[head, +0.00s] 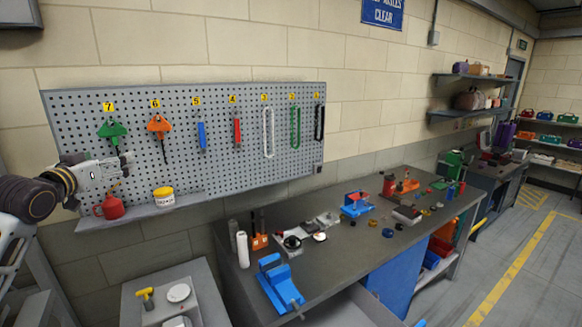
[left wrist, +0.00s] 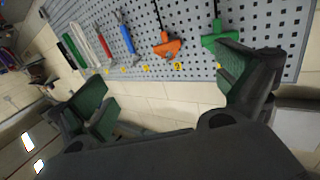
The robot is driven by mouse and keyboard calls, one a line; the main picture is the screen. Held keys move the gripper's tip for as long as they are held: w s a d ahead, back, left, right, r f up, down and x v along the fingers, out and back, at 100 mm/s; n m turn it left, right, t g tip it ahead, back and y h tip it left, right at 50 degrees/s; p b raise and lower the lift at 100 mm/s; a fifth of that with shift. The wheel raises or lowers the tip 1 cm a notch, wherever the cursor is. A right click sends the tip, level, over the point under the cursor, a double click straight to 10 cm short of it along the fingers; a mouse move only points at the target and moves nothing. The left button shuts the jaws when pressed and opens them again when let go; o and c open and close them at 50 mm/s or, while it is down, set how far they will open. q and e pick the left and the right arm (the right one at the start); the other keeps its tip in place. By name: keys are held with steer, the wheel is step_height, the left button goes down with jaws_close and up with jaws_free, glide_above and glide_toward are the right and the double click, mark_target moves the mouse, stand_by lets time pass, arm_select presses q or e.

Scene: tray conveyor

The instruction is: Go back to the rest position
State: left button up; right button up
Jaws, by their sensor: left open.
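My left gripper (head: 122,163) is in front of the left end of the grey pegboard (head: 220,165) in the head view, just below the green tool (head: 112,130) under label 7. In the left wrist view its two green-padded fingers (left wrist: 165,85) stand wide apart with nothing between them. In that view the green tool (left wrist: 216,38) hangs by the right finger, and the orange tool (left wrist: 167,46) hangs between the fingers farther off. I cannot tell whether the finger touches the green tool. My right gripper is not in view.
A shelf (head: 140,215) below the pegboard holds a red oil can (head: 110,207) and a yellow-and-white tub (head: 163,197). A grey workbench (head: 340,255) with a blue vise (head: 279,283) and several small parts stands to the right. A grey cabinet (head: 140,290) stands below the shelf.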

arm_select(q)
steer(key=s+d+f+m+g, duration=0.1)
steer(key=s+d+f+g, duration=0.2)
steer(key=f, duration=0.8)
steer(key=s+d+f+g, duration=0.2)
steer(key=d+f, duration=0.4)
steer(key=f, duration=0.4)
steer(key=s+d+f+m+g, duration=0.1)
steer(key=s+d+f+g, duration=0.2)
steer(key=f, duration=0.8)
steer(key=s+d+f+g, duration=0.2)
steer(key=s+d+f, duration=0.2)
steer(key=s+f, duration=0.3)
steer(key=s+d+f+g, duration=0.2)
steer(key=s+d+f, duration=0.25)
steer(key=s, duration=0.45)
steer(key=s+d+f+g, duration=0.2)
steer(key=s+d+f, duration=0.35)
steer(key=s, duration=0.25)
steer(key=s+a+f+g+b, duration=0.1)
steer(key=s+f+b, duration=0.15)
steer(key=f, duration=3.25)
steer(key=s+a+f, duration=0.2)
steer(key=s+f, duration=0.9)
steer(key=s+a+f+g+b, duration=0.1)
steer(key=s+a+f, duration=0.1)
steer(key=s+f, duration=0.9)
steer(key=shift+s+m+g+b, duration=0.3)
steer(key=shift+s, duration=0.1)
